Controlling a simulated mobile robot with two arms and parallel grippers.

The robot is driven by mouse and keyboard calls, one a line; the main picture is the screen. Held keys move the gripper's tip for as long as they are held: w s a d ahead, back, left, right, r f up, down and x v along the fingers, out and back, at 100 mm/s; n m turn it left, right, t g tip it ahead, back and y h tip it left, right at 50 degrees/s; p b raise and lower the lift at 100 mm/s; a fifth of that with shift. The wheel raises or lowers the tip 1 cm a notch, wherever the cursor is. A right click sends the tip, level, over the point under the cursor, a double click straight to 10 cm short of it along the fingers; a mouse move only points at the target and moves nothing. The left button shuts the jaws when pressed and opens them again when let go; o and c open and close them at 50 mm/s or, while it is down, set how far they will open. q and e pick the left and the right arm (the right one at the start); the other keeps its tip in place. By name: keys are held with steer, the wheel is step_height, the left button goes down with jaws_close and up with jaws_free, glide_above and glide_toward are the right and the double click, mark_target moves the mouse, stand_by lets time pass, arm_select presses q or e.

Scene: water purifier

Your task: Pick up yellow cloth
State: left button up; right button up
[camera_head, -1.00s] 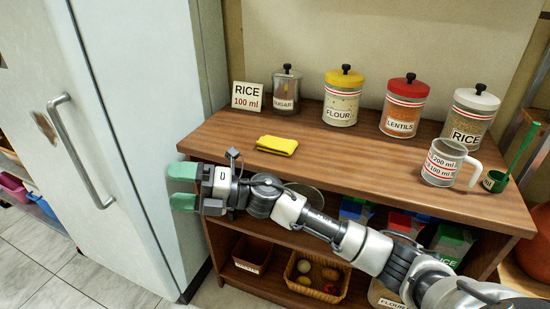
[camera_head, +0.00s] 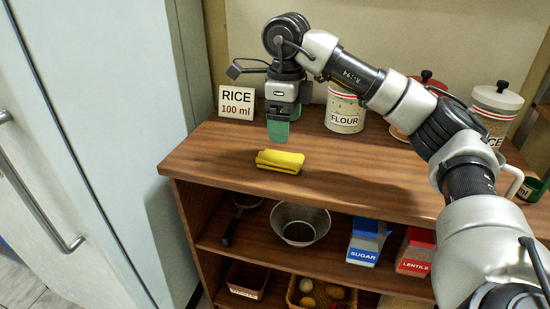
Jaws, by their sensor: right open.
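The yellow cloth (camera_head: 280,161) lies folded on the wooden shelf top (camera_head: 350,190), near its front left. My right gripper (camera_head: 278,132) points down above and slightly behind the cloth, with green fingertips. It is open and empty, apart from the cloth by a small gap. The fingers show nearly edge-on, one in front of the other. My right arm comes in from the lower right and arches over the shelf top. My left gripper is not in view.
A RICE 100 ml card (camera_head: 237,103) stands left of my gripper. The FLOUR jar (camera_head: 345,110) stands to its right. My arm partly hides the other jars and the measuring cup. The white fridge (camera_head: 100,140) is at left. Lower shelves hold a metal bowl (camera_head: 300,224) and boxes.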

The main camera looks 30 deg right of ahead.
mark_target(279, 154)
steer(key=f, duration=0.2)
steer(key=w+f+b, duration=0.1)
steer(key=f, duration=0.4)
steer(key=shift+w+a+f+b, duration=0.15)
steer(key=shift+a+b, duration=0.2)
steer(key=shift+f, duration=0.45)
steer(key=shift+d+f, duration=0.1)
steer(key=shift+f, duration=0.25)
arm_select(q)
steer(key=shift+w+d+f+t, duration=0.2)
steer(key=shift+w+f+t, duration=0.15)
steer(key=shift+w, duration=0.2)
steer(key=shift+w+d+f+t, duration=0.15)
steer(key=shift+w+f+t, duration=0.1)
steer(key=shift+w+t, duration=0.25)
arm_select(e)
steer(key=c, duration=1)
